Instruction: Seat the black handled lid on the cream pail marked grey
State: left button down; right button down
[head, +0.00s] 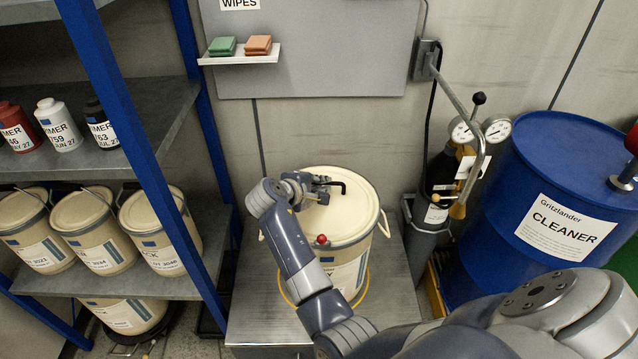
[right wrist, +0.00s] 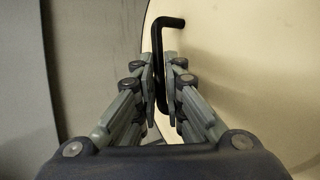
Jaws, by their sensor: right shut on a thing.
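The cream pail (head: 345,275) stands upright on a grey metal table (head: 260,310), inside a yellow ring mark. Its white label ends in a "Y"; my arm hides the rest. The cream lid (head: 348,213) with a black bar handle (head: 338,184) lies over the pail's mouth. I cannot tell whether its rim is fully down. In the right wrist view the fingers (right wrist: 160,80) close around the black bar (right wrist: 158,45). My left gripper is out of view.
A red knob (head: 321,239) shows at the pail's front rim. A shelf (head: 150,284) with several cream pails stands left. A gas bottle with gauges (head: 432,215) and a blue drum (head: 540,190) stand right. A small ledge (head: 240,60) holds sponges above.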

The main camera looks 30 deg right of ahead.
jog(key=c, duration=2)
grip_release()
jog(key=shift+o, duration=0.2)
